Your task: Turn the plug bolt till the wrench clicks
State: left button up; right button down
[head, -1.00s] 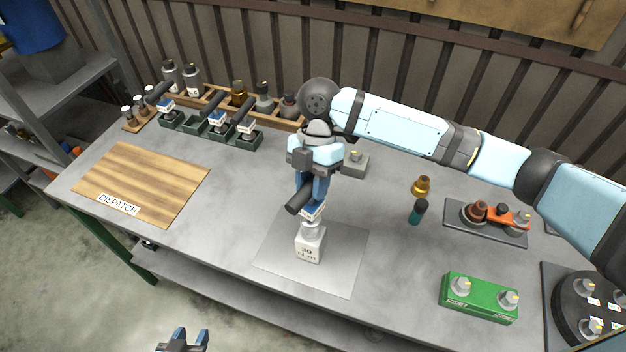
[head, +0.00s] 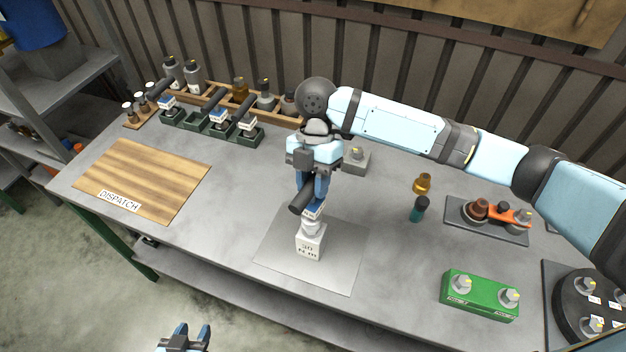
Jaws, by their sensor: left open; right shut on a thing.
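My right gripper (head: 309,182) is shut on the dark handle of a torque wrench (head: 300,201), above the grey mat in the middle of the bench. The wrench head, with a white label, sits over a grey round fitting (head: 311,227) on top of a white block (head: 310,244) marked 30 N m. The wrench head hides any plug bolt there, so I cannot tell how it is seated. My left gripper (head: 193,332) is open and empty at the bottom edge, in front of the bench.
Other wrenches (head: 215,108) stand in green trays at the back left, beside a wooden DISPATCH board (head: 150,175).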

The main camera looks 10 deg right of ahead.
jog(key=shift+f, duration=0.6)
jog(key=shift+f+b, duration=0.3)
jog(key=shift+f, duration=0.45)
jog(key=m+y, duration=0.1)
jog(key=m, duration=0.2)
jog(key=m+t+y, duration=0.1)
jog(key=m, duration=0.2)
jog(key=shift+s+d+t, duration=0.1)
jog(key=shift+s+t, duration=0.05)
jog(key=shift+t, duration=0.15)
jog(key=m+t, duration=0.1)
jog(key=m, duration=0.2)
jog(key=m+t+y, duration=0.1)
jog(key=m, duration=0.2)
jog(key=shift+s+m+t, duration=0.2)
jog(key=shift+m+t, duration=0.1)
jog(key=shift+r+p, duration=0.1)
jog(key=shift+p, duration=0.3)
